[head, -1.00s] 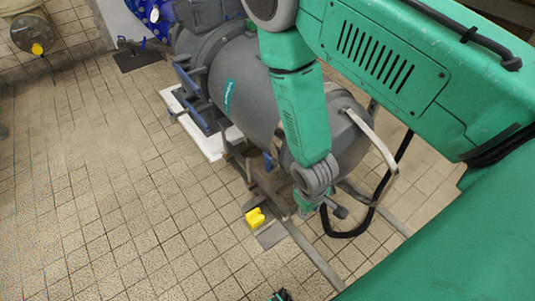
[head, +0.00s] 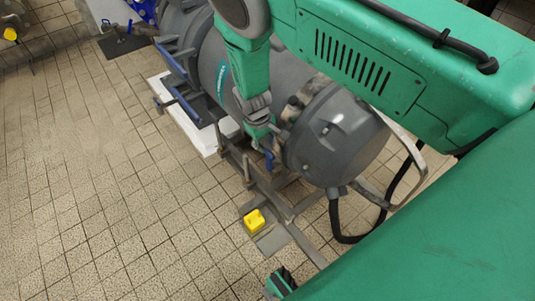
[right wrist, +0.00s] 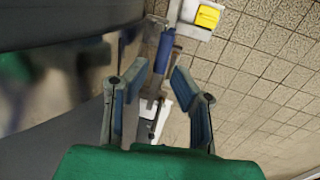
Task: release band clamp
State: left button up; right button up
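A grey motor-like tank (head: 335,135) lies along the floor. A worn metal band (head: 300,105), apparently the band clamp, runs around it behind the domed end. A blue handle (head: 269,161) hangs at its near side, and it also shows in the right wrist view (right wrist: 164,52). My right gripper (head: 262,136) is just above the handle, its fingers mostly hidden in the head view. In the right wrist view its blue-grey fingers (right wrist: 150,84) are apart, with the handle beyond the gap, not gripped. A small green and black part at the bottom edge may be my left gripper (head: 282,284).
A yellow block (head: 254,221) sits on a grey floor plate (head: 272,241) by the metal frame. A bent grey tube (head: 410,150) and a black hose (head: 340,222) are at the domed end. Tiled floor (head: 100,200) at left is clear.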

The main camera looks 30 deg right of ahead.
aim_at(268, 151)
jog(key=f, duration=0.3)
jog(key=shift+d+b, duration=0.25)
jog(key=shift+b, duration=0.15)
jog(key=shift+f, duration=0.25)
jog(key=shift+a+f, duration=0.1)
jog(key=shift+a, duration=0.05)
grip_shut()
jog(key=shift+d, duration=0.2)
jog(key=shift+f, duration=0.1)
